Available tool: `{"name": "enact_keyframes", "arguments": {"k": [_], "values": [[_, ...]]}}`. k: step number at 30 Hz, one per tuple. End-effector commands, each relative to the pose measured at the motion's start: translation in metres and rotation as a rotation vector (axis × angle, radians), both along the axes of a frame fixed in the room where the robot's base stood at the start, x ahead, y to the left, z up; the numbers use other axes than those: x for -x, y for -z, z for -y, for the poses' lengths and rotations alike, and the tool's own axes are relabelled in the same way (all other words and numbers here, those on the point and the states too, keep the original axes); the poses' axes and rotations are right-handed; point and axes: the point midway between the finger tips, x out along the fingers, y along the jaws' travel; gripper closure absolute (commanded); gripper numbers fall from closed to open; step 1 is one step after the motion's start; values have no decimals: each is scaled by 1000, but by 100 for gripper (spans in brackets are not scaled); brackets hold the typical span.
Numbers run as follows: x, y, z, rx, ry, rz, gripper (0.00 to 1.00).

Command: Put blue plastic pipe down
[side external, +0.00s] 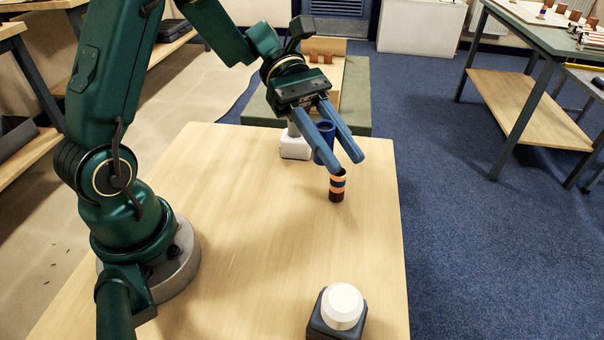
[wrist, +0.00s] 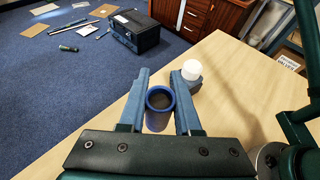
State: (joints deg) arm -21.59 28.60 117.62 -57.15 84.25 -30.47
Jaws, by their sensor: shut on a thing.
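The blue plastic pipe (wrist: 152,121) sits between the two blue fingers of my gripper (wrist: 160,84) in the wrist view, its open round end facing the camera. In the side view the pipe (side external: 323,128) shows between the fingers of my gripper (side external: 348,164), roughly upright and partly covered by the nearer finger. My gripper is shut on it. How far its lower end is from the table cannot be told.
A white cap on a dark base (side external: 342,304) stands at the table's front edge; it also shows in the wrist view (wrist: 191,71). A white block (side external: 294,149) is behind my gripper. A wooden rack (side external: 352,85) is on a green surface beyond. The table's middle is clear.

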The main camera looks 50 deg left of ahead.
Motion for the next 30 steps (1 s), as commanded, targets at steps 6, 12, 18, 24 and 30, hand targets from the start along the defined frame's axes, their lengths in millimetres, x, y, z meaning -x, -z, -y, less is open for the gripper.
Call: {"name": "enact_keyframes", "arguments": {"k": [6,12,18,24,30], "values": [[46,21,6,1,335,-2,100],[101,44,-11,3,814,-3,100],[139,59,-55,2,1348,0,100],[150,60,-113,1,1867,0,100],[130,44,-170,-3,2369,4,100]]}}
